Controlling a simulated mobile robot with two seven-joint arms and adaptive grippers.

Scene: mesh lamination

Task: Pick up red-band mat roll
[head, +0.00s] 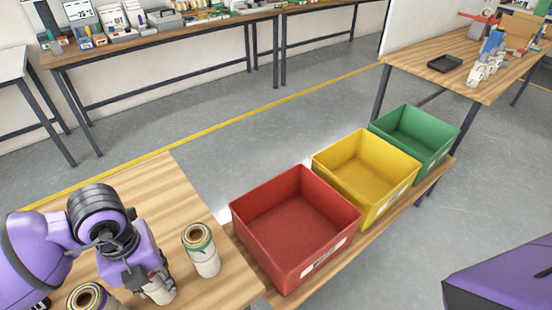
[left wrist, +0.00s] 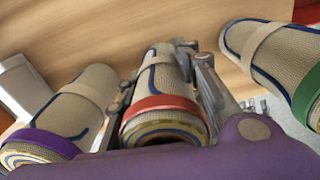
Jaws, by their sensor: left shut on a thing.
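The red-band mat roll (left wrist: 163,100) is a beige mesh roll with a blue edge line and a red band near its top end. It sits between the fingers of my left gripper (left wrist: 165,85) in the left wrist view, and the gripper is shut on it. In the head view my left gripper (head: 152,286) is low over the wooden table (head: 150,190) and mostly covers this roll. I cannot tell whether the roll touches the table. My right gripper is not in view.
A green-band roll (head: 202,252) stands right of the gripper; it also shows in the left wrist view (left wrist: 285,60). A purple-band roll (left wrist: 65,110) is on the other side. Red (head: 295,225), yellow (head: 365,165) and green (head: 415,137) bins stand right of the table.

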